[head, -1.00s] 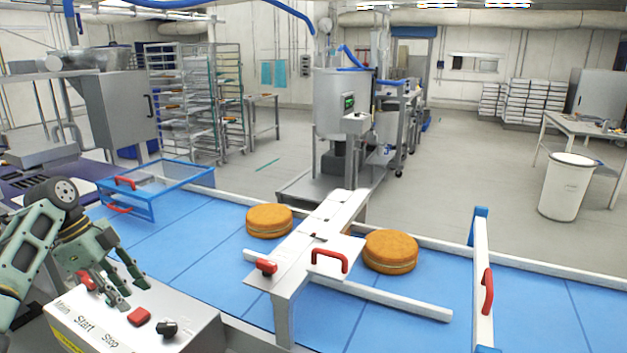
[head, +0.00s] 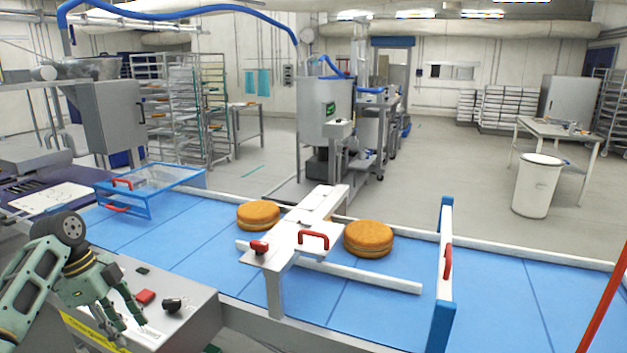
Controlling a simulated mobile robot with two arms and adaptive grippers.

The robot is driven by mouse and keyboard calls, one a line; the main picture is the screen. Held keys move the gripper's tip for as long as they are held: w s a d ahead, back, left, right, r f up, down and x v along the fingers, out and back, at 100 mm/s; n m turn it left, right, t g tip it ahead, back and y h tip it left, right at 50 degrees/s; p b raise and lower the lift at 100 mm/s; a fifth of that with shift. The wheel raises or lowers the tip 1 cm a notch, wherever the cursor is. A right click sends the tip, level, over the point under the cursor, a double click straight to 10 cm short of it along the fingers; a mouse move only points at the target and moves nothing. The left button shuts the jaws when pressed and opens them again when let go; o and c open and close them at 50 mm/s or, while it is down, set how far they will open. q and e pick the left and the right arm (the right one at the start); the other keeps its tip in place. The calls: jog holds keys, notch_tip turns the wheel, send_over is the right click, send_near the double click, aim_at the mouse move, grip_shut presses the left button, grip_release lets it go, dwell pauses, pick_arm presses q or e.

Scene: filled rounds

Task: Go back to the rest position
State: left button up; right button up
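My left gripper (head: 118,314) is at the lower left in the head view, over the left part of a grey control box (head: 185,303). Its green fingers point down and look spread apart, with nothing seen between them. A red button (head: 145,296) and a black knob (head: 173,305) on the box lie to the right of the fingers. I cannot tell whether the fingertips touch the box top. My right gripper is not in the view.
A blue conveyor (head: 350,295) runs across behind the box. Two filled rounds, one left (head: 258,214) and one right (head: 368,238), lie on it by a white guide bridge (head: 297,243). A blue-framed clear cover (head: 150,188) stands at left; a white-and-blue gate (head: 444,270) stands at right.

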pick_arm(q)
jog(key=s+d+f+n+y, duration=0.1)
jog(key=s+d+f+n, duration=0.1)
jog(key=s+d+f, duration=0.75)
jog(key=s+d+f+n+y, duration=0.15)
jog(key=s+d+f, duration=0.25)
jog(key=d+f, duration=0.55)
jog(key=s+d+f+n+t, duration=0.1)
jog(key=s+f+n, duration=0.1)
jog(key=s, duration=0.3)
jog(key=s+d+f+n+t, duration=0.1)
jog(key=s+d+f+n, duration=0.1)
jog(key=s, duration=0.3)
jog(key=s+a+r+n+t, duration=0.2)
jog(key=s+r+n, duration=0.4)
jog(key=s, duration=0.4)
notch_tip(320, 180, down, 28)
jog(key=s+g, duration=0.1)
jog(key=g, duration=0.1)
jog(key=s+a+f+g+b, duration=0.1)
jog(key=s+a+f, duration=0.1)
jog(key=s+f, duration=1.4)
jog(key=shift+s+a+f+y, duration=0.15)
jog(key=shift+s+a+y, duration=0.3)
jog(key=shift+s, duration=0.25)
